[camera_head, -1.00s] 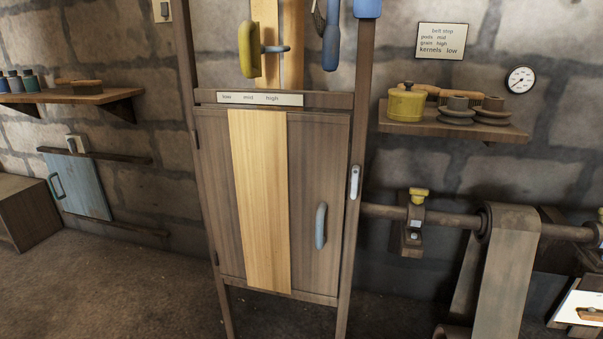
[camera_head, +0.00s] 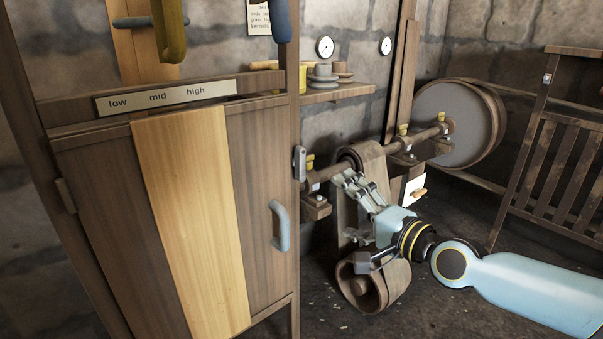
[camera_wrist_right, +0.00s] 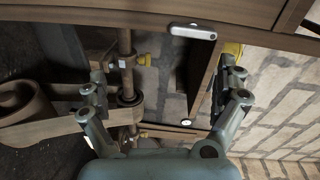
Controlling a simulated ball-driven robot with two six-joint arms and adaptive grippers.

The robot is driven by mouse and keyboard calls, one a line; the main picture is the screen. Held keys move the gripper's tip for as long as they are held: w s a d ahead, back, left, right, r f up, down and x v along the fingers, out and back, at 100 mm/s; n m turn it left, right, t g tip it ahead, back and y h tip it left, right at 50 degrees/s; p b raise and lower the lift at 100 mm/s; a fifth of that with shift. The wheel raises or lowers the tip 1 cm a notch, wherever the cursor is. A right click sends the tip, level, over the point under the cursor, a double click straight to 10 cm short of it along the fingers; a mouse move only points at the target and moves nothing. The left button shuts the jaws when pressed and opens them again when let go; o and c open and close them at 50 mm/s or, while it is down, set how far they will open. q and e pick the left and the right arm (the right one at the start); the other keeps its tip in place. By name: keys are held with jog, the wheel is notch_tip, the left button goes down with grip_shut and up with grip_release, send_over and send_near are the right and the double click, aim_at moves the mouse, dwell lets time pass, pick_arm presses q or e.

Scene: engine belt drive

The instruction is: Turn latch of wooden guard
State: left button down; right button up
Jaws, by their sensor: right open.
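The wooden guard (camera_head: 70,180) is a dark panel with a pale plank down its middle and a blue-grey handle (camera_head: 280,226). It sits closed in its frame. The latch (camera_head: 299,163) is a small grey upright bar on the post at the guard's right edge; it also shows in the right wrist view (camera_wrist_right: 192,32), near the top centre. My right gripper (camera_head: 358,185) is open and empty, to the right of the latch and apart from it. In the right wrist view, its spread fingers (camera_wrist_right: 165,90) lie below the latch. My left gripper is out of view.
A shaft with yellow-capped bearings and a belt pulley (camera_head: 367,285) stands behind my right gripper. A large wheel (camera_head: 450,125) and a slatted wooden gate (camera_head: 560,165) are further right. A shelf (camera_head: 335,94) with pots is above.

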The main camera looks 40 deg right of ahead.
jog(key=m+t, duration=0.1)
send_near(303, 166)
jog(key=w+b, duration=0.2)
jog(key=w, duration=0.6)
jog(key=shift+w+a, duration=0.1)
jog(key=shift+w, duration=0.15)
jog(key=shift+w+y, duration=0.35)
jog(key=shift+y, duration=0.05)
jog(key=shift+c, duration=0.4)
jog(key=c, duration=0.5)
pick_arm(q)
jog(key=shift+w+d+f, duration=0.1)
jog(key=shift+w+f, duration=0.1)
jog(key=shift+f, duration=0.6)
pick_arm(e)
jog(key=c, duration=0.6)
